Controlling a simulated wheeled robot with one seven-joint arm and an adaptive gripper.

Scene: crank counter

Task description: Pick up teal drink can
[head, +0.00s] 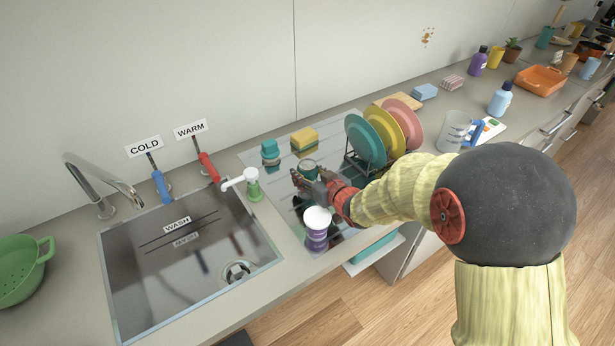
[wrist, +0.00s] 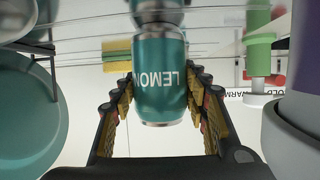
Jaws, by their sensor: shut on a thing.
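The teal drink can (wrist: 160,85) shows large in the wrist view, with silver rims and the letters LEMON on its side. That view is upside down. My gripper (wrist: 162,92) has a finger on each side of the can and is shut on it. In the head view my gripper (head: 306,184) is at the can (head: 308,166) over the shiny drainboard, with fingers hiding much of its side. The can looks upright, and its reflection meets or nearly meets its base. I cannot tell whether it is lifted.
A purple container with a white top (head: 317,226) stands close in front. Coloured plates in a rack (head: 372,138) stand right of my gripper. A green-and-white dispenser (head: 252,185) and the sink (head: 190,250) are left. A yellow sponge (head: 304,136) and a teal object (head: 270,147) are behind.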

